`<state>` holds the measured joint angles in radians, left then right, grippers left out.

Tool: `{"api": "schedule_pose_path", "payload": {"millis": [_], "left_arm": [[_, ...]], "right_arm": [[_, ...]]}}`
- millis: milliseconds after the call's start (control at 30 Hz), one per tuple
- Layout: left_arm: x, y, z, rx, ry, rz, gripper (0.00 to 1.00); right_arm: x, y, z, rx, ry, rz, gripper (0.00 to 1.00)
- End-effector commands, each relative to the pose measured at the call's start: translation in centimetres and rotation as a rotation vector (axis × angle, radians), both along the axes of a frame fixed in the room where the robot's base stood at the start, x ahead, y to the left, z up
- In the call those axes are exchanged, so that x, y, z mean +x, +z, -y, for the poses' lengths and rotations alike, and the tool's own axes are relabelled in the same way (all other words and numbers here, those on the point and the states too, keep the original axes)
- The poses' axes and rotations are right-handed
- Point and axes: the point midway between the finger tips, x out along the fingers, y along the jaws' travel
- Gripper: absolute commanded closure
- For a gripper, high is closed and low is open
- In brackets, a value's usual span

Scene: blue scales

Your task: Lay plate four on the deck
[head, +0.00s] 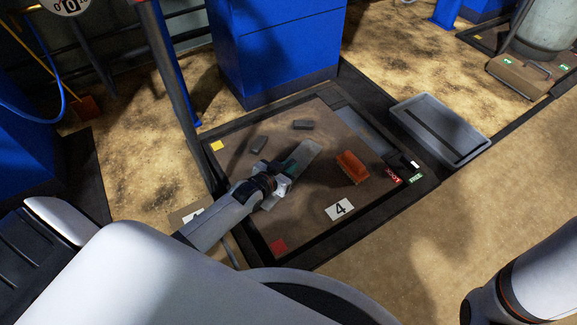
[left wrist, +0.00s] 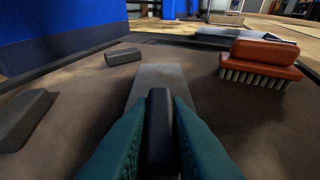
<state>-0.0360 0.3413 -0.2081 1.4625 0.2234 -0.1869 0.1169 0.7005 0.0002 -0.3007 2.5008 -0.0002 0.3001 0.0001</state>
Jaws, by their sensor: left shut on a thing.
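A white plate with a black 4 (head: 340,209) lies flat on the brown deck (head: 310,220), near its front edge. My left gripper (head: 293,163) is low over the middle of the deck, left of and beyond the plate, apart from it. Its green fingers (left wrist: 158,125) are shut on a dark upright handle-like piece (left wrist: 159,120). A flat grey strip (left wrist: 158,78) runs forward from that piece; whether they are joined I cannot tell. The strip also shows in the head view (head: 309,148). My right gripper is out of view.
An orange brush (head: 352,167) stands on the deck, right of my left gripper; it also shows in the left wrist view (left wrist: 262,58). Two dark grey blocks (head: 302,125) (head: 258,144) lie beyond the gripper. A grey tray (head: 450,120) lies right of the deck. A blue cabinet (head: 275,45) stands behind.

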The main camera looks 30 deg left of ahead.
Motion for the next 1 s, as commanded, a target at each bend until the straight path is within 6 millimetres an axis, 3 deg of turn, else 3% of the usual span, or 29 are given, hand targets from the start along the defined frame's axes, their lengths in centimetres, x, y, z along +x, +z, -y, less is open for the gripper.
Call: {"api": "schedule_pose_path", "payload": {"millis": [667, 700, 800, 1000], "left_arm": [[0.1, -1.1, 0.0, 0.000, 0.000, 0.003, 1.00], [0.1, -1.0, 0.0, 0.000, 0.000, 0.003, 0.78], [0.1, -1.0, 0.0, 0.000, 0.000, 0.003, 0.62], [0.0, -1.1, 0.0, 0.000, 0.000, 0.001, 0.59]], "right_arm": [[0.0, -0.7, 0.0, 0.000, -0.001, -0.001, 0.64], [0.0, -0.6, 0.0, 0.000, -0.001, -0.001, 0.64], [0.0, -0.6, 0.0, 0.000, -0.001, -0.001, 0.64], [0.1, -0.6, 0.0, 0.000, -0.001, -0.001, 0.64]]}}
